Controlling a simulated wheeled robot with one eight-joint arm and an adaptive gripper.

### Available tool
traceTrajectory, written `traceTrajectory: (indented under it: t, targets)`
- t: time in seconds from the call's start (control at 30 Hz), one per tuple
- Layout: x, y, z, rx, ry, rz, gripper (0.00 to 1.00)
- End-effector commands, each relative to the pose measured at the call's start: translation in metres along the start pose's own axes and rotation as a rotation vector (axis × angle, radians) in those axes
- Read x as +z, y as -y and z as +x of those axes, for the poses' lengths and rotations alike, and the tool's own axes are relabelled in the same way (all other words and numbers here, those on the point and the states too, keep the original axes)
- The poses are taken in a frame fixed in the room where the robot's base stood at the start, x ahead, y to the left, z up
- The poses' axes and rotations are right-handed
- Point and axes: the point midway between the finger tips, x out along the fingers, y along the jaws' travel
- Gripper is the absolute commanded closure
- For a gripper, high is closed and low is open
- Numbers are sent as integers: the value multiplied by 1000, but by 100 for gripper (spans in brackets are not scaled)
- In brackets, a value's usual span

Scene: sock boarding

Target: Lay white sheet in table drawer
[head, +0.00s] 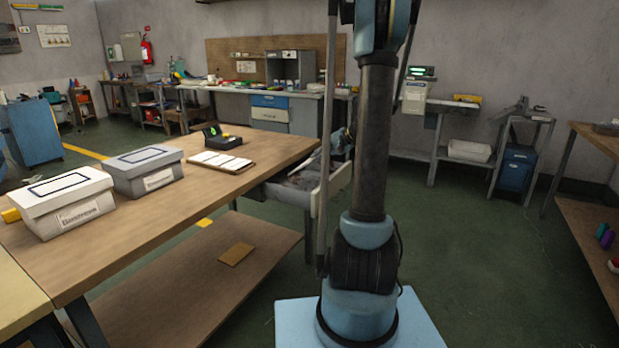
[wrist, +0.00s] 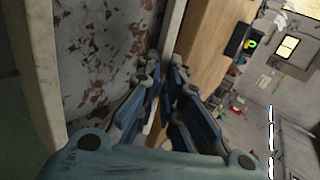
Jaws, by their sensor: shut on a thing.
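The table drawer (head: 331,188) is pulled out at the right end of the wooden table. Its stained grey floor (wrist: 95,50) and pale wall (wrist: 38,75) fill the left of the wrist view. My gripper (wrist: 168,85) is at the drawer's table side, with its blue fingers close together. A pale sliver, seemingly the white sheet (wrist: 162,140), shows between the fingers; most of it is hidden. In the head view my gripper (head: 338,145) is partly hidden behind my arm, above the drawer.
On the wooden table (head: 185,195) stand a white lidded box (head: 60,203), a grey lidded box (head: 145,172), a clipboard with white papers (head: 220,161) and a black device (head: 222,138). Green floor (head: 450,215) to the right of my arm is clear.

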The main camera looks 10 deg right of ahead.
Motion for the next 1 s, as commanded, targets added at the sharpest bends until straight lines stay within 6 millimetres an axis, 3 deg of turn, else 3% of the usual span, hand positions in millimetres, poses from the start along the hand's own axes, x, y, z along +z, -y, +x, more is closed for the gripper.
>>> traceTrajectory:
  t: [0.13,0.63,1.0]
  targets:
    - [-1,-18,13,-1,-2,1,100]
    - [-1,-54,40,-1,-3,1,100]
    - [0,-59,44,-1,-3,1,100]
